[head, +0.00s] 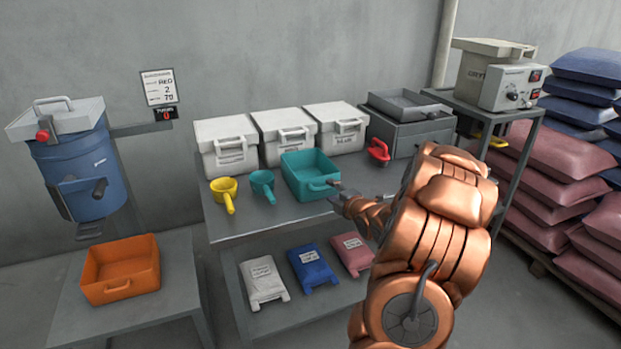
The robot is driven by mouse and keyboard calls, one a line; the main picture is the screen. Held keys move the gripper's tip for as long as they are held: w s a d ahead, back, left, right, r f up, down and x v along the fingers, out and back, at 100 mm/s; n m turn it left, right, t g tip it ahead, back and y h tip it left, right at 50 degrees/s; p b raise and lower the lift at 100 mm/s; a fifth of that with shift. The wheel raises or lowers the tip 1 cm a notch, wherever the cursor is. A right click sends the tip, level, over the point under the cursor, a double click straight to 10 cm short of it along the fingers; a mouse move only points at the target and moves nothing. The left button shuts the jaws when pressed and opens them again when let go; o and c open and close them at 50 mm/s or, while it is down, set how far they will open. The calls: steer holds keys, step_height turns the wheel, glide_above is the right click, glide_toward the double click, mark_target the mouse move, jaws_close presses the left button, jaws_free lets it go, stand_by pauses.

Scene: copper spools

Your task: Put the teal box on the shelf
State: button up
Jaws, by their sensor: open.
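The teal box (291,184), an open-topped tray with a handle on its front wall, stands upright on the grey table (262,222), in front of the white lidded bins. My gripper (337,193) is open, at the right front of the teal box, close to its handle. I cannot tell whether the fingers touch the handle or are around it. My copper arm hides part of the table's right side. A lower shelf (322,318) under the table holds a white bag (263,281), a blue bag (312,266) and a red bag (352,253).
Yellow (222,186) and teal (262,182) scoops lie left of the box; a red scoop (378,151) lies behind right. White bins (226,147) line the back. An orange box (120,269) sits on a left stand. Stacked sacks (553,181) and a machine stand (519,139) are right.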

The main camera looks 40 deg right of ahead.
mark_target(329, 189)
steer(key=shift+p+x, duration=0.4)
steer(key=shift+x, duration=1.65)
steer(key=shift+s, duration=0.1)
jaws_close()
